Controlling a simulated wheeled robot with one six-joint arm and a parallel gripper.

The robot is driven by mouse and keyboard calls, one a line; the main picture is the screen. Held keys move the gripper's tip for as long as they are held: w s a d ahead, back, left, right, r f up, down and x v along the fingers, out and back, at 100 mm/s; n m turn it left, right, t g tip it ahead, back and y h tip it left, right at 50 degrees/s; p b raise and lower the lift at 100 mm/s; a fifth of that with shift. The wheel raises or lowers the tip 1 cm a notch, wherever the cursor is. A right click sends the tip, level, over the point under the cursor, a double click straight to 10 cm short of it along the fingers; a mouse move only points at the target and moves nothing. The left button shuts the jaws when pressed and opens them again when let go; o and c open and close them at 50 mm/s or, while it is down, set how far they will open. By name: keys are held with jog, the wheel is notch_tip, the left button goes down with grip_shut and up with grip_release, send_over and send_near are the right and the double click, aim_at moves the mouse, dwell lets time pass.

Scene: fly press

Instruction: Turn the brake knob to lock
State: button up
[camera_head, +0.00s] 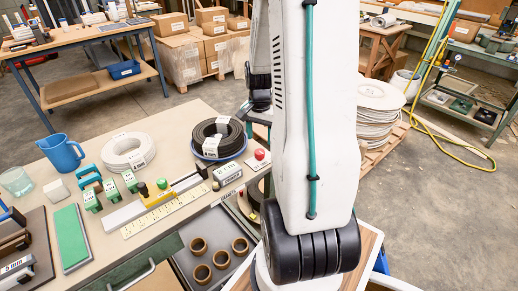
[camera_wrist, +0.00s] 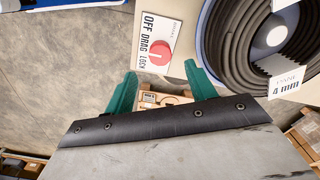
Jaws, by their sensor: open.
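The brake knob (camera_wrist: 158,51) is a round red knob on a white plate marked OFF, DRAG and LOCK. A small pale mark shows on the knob, but I cannot tell which word it points to. The red knob also shows in the head view (camera_head: 260,155) at the bench's right corner, beside the black coil. My gripper (camera_wrist: 162,88) is open and empty, its two green fingers apart. In the wrist view the knob is above the gap between the fingertips, and nothing touches it. In the head view my arm hides the gripper.
A black hose coil (camera_wrist: 244,40) with a 4 mm tag lies right of the knob; it also shows in the head view (camera_head: 218,137). A grey labelled block (camera_head: 227,173) and a ruler (camera_head: 165,213) lie on the bench. An open drawer (camera_head: 190,268) below holds several brown rings.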

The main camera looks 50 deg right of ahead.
aim_at(259, 152)
notch_tip(259, 152, down, 6)
jog(key=shift+f, duration=0.15)
jog(key=shift+c, duration=0.2)
jog(key=c, duration=0.9)
